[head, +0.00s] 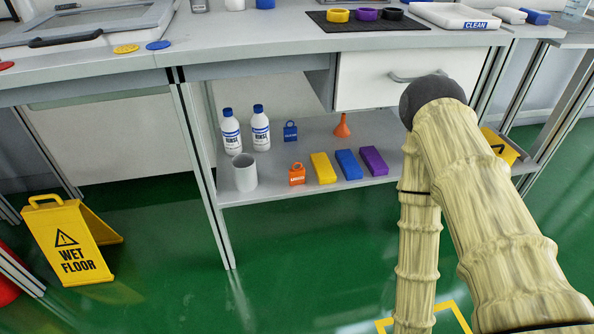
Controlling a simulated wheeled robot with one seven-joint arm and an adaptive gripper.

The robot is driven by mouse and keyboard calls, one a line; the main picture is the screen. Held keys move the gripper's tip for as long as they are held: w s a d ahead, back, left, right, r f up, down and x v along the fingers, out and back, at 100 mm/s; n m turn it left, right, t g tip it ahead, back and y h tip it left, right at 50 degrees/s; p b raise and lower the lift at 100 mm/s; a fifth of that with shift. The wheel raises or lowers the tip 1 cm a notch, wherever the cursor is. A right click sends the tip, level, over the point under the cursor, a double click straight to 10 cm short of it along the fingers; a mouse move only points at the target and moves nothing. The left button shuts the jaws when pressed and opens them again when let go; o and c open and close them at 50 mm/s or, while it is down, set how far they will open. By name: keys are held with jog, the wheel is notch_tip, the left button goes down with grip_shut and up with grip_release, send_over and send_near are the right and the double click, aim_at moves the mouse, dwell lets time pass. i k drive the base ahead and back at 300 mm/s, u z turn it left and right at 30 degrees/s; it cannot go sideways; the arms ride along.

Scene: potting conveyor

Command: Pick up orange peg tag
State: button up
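A small orange tag-like block (297,177) with a loop on top and white lettering too small to read stands at the front of the lower shelf (405,185). It is between a grey-white cup (245,172) and a yellow block (322,168). I cannot tell for sure that it is the peg tag. An orange funnel (342,127) stands farther back on the same shelf. My arm, in a pale sleeve, rises at the right with a dark rounded joint on top. My gripper is not in view.
Two white bottles, a blue looped tag (290,131), a blue block (347,164) and a purple block (374,160) share the shelf. A drawer (375,82) and the worktop (240,35) are above. A wet floor sign (64,240) stands at left.

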aim_at(296, 176)
jog(key=z, duration=1)
jog(key=k, duration=0.65)
jog(key=u, duration=1.35)
